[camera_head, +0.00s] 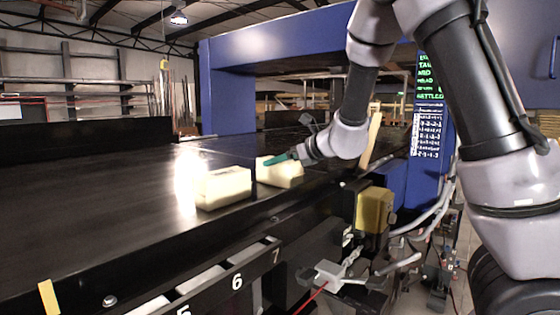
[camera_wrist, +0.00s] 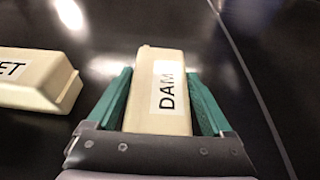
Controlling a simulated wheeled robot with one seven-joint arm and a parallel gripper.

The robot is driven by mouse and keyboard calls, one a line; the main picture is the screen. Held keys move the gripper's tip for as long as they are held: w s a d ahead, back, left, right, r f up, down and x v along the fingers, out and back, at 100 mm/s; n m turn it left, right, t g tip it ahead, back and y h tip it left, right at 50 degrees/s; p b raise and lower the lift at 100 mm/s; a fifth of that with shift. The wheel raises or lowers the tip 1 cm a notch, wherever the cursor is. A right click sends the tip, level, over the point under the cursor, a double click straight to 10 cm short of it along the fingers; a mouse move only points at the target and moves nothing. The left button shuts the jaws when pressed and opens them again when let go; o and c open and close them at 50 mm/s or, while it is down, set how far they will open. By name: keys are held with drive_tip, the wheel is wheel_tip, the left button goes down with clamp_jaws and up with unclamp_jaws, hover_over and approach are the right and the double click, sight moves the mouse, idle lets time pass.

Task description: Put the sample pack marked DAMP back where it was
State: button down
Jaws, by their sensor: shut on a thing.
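The cream sample pack with the label reading DAM, its last part hidden, is between the green fingers of my gripper (camera_wrist: 160,98) in the wrist view; the pack (camera_wrist: 155,65) has a finger along each side. In the head view my gripper (camera_head: 279,159) is shut on this pack (camera_head: 283,175) at the belt's near side. A second cream pack (camera_head: 222,187) lies to its left on the black belt (camera_head: 110,190). In the wrist view this second pack (camera_wrist: 40,80) shows a label ending in ET. I cannot tell whether the held pack touches the belt.
A blue detector frame (camera_head: 222,95) spans the belt behind the packs. A screen with green text (camera_head: 430,78) is on its right post. Numbered slots, including 6 (camera_head: 237,281) and 7 (camera_head: 276,254), line the belt's front. The belt's left part is clear.

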unclamp_jaws()
drive_tip(key=shift+d+r, duration=0.15)
drive_tip(key=s+d+r+n+g, duration=0.1)
drive_tip(key=s+d+r+n, duration=0.25)
drive_tip(key=s+d, duration=0.2)
drive_tip(key=s+d+r+n+g+h, duration=0.1)
drive_tip(key=s+d+r+n, duration=0.1)
drive_tip(key=s+d+n, duration=0.4)
drive_tip(key=s+d+r+n+g, duration=0.1)
drive_tip(key=s+d+r+n, duration=0.25)
drive_tip(key=s, duration=0.45)
drive_tip(key=s+d+n+t+h, duration=0.1)
drive_tip(key=s+d+n+h, duration=0.2)
drive_tip(key=d, duration=0.3)
drive_tip(key=s+d+f+n+h, duration=0.1)
drive_tip(key=s+d+n+h, duration=0.3)
drive_tip(key=d+n, duration=0.1)
drive_tip(key=shift+s+d+n+t+h, duration=0.2)
drive_tip(key=shift+d+n+t+h, duration=0.1)
drive_tip(key=shift+d+t+h, duration=0.1)
drive_tip(key=shift+f, duration=0.1)
